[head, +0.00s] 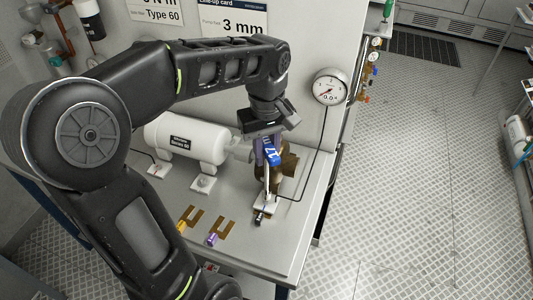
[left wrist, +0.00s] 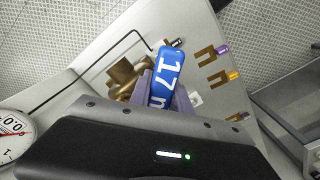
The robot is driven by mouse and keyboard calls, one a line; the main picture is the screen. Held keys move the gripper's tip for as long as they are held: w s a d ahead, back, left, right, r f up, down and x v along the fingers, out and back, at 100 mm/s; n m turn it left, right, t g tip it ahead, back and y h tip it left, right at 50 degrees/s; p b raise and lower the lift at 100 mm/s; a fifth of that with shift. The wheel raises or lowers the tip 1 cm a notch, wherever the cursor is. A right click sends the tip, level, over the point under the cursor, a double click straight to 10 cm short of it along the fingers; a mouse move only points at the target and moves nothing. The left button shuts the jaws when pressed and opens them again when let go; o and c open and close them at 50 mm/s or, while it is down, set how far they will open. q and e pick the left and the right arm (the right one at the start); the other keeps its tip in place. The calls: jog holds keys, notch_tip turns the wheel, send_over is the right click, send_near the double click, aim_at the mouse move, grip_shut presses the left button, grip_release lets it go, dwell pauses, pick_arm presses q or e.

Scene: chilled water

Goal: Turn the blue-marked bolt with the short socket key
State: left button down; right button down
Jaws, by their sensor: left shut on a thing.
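My left gripper (head: 266,148) is shut on a blue-handled key (head: 273,155), whose handle carries white lettering that starts with 17. The key's thin metal shaft points down from the gripper toward a small pale foot block (head: 268,203) beside the brass pump (head: 288,165). A dark round piece (head: 260,217) shows at the front of this block. In the left wrist view the blue handle (left wrist: 167,75) lies between the two purple-grey fingers (left wrist: 164,95). The fingers and handle hide part of the brass body. I cannot make out the blue-marked bolt or whether the key touches it.
Fork-shaped brass shims with a yellow tag (head: 187,222) and a purple tag (head: 218,233) lie on the bench (head: 262,250). A white motor (head: 185,140) stands left of the pump. A dial gauge (head: 331,88) and a thin black line are to the right.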

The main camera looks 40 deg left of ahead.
pick_arm(q)
jog(key=shift+n, duration=0.3)
jog(key=shift+f+b, duration=0.95)
jog(key=shift+f, duration=0.2)
dwell(1.6)
jog(key=shift+m, duration=0.7)
jog(key=shift+m, duration=0.6)
